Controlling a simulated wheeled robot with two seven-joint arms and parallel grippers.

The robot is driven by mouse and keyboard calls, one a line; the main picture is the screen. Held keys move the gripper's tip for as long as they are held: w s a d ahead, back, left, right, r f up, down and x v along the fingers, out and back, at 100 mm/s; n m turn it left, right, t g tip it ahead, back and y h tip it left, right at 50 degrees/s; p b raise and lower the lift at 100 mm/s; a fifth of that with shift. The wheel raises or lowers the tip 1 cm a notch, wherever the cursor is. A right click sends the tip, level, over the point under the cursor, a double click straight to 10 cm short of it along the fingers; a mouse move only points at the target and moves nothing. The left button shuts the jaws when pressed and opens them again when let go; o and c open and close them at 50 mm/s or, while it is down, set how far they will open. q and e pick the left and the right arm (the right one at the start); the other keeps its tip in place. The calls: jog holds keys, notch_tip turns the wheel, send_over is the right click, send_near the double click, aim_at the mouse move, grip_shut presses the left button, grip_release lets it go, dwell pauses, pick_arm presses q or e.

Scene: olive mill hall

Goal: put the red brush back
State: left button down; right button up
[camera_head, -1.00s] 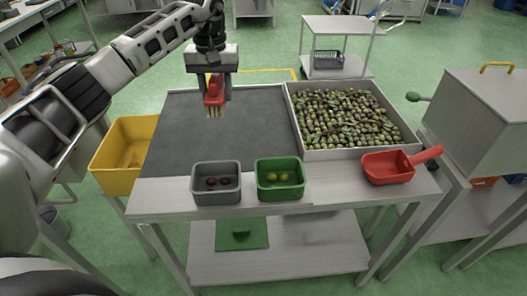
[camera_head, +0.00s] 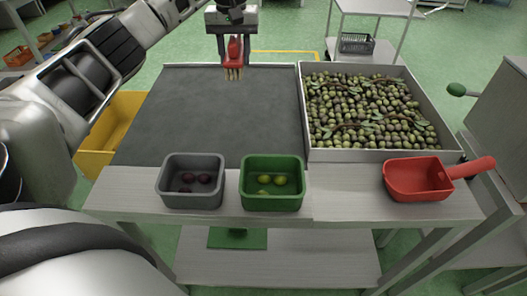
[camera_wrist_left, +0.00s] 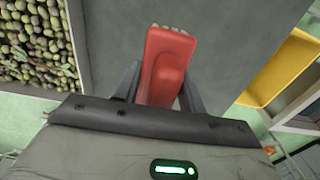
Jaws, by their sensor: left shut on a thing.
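The red brush (camera_head: 234,60) has a red handle and pale bristles pointing down. My left gripper (camera_head: 234,45) is shut on its handle and holds it over the far part of the dark grey mat (camera_head: 215,115). In the left wrist view the red brush (camera_wrist_left: 166,65) sits between the two fingers of the left gripper (camera_wrist_left: 160,88). Whether the bristles touch the mat cannot be told. My right gripper is not in view.
A grey bin (camera_head: 190,200) and a green bin (camera_head: 272,203) with a few olives stand at the front edge. A tray of olives (camera_head: 435,145) and a red scoop (camera_head: 418,180) are on the right. A yellow crate (camera_head: 95,140) is left of the table.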

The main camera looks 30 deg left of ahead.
pick_arm(q)
jog(key=shift+d+f, duration=0.1)
jog(key=shift+f, duration=0.55)
jog(key=s+d+f, duration=0.2)
jog(key=d, duration=0.1)
jog(key=s+d+f+p, duration=0.1)
jog(key=s+d+f, duration=0.1)
jog(key=d+f, duration=0.1)
jog(key=s+d+f+p, duration=0.1)
jog(key=s+d+f, duration=0.1)
jog(key=d, duration=0.3)
jog(key=shift+s+f, duration=0.4)
jog(key=shift+f, duration=0.25)
jog(key=shift+s+d+f, duration=0.2)
jog(key=shift+d+f, duration=0.1)
jog(key=shift+f, duration=0.25)
notch_tip(320, 180, down, 3)
jog(key=shift+d+f+p, duration=0.1)
jog(key=shift+p, duration=0.4)
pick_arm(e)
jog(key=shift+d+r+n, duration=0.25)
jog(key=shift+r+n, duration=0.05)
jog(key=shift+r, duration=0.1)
pick_arm(q)
jog(key=shift+f, duration=0.15)
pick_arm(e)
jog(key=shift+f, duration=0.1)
